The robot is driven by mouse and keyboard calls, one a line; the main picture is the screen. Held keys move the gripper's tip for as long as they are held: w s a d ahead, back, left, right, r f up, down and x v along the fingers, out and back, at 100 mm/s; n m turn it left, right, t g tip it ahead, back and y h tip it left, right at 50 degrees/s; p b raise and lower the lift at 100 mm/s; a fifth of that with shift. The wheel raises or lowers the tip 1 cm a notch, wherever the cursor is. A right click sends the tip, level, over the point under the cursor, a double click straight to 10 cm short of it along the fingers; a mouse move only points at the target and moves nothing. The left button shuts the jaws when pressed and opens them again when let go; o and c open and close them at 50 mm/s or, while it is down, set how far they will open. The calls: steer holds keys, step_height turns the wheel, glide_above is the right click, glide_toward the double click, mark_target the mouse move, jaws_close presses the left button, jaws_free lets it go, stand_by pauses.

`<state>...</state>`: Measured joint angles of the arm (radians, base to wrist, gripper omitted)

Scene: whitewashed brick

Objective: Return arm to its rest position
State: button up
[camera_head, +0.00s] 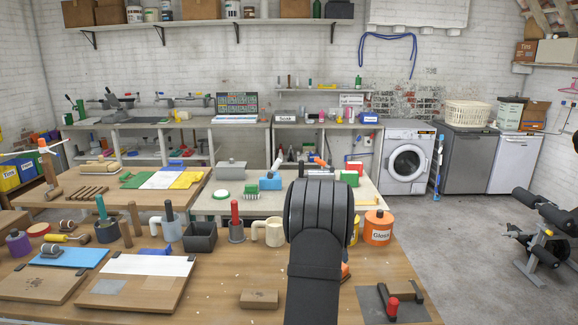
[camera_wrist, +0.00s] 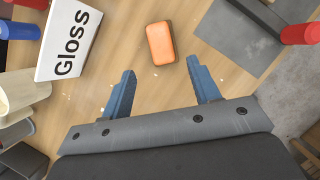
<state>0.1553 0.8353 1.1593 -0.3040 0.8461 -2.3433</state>
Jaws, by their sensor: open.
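My gripper (camera_wrist: 160,66) shows in the wrist view with its two blue fingers spread apart and nothing between them. It points down over the wooden workbench (camera_wrist: 150,95). An orange block (camera_wrist: 160,43) lies on the bench just beyond the fingertips, apart from them. In the head view my dark arm stands over the right part of the front bench (camera_head: 215,285) and hides the gripper. Only an edge of the orange block (camera_head: 345,271) shows beside the arm there.
An orange Gloss can (camera_head: 378,228) stands right of my arm, a cream mug (camera_head: 270,233) left of it. A grey plate (camera_head: 385,300) with a red-knobbed tool lies at the front right. Boards, cups and tools crowd the left. Open floor lies right of the bench.

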steer(key=x, duration=1)
steer(key=shift+d+f, duration=0.1)
steer(key=shift+f, duration=0.1)
steer(key=shift+w+r, duration=0.15)
steer(key=shift+r, duration=0.05)
step_height(320, 180, up, 4)
steer(key=shift+f, duration=0.15)
steer(key=s+d+r, duration=0.7)
steer(key=s+d, duration=0.2)
steer(key=d, duration=0.7)
steer(key=f, duration=0.5)
steer(key=shift+s+a+f, duration=0.1)
steer(key=shift+a+f, duration=0.1)
steer(key=shift+f, duration=0.55)
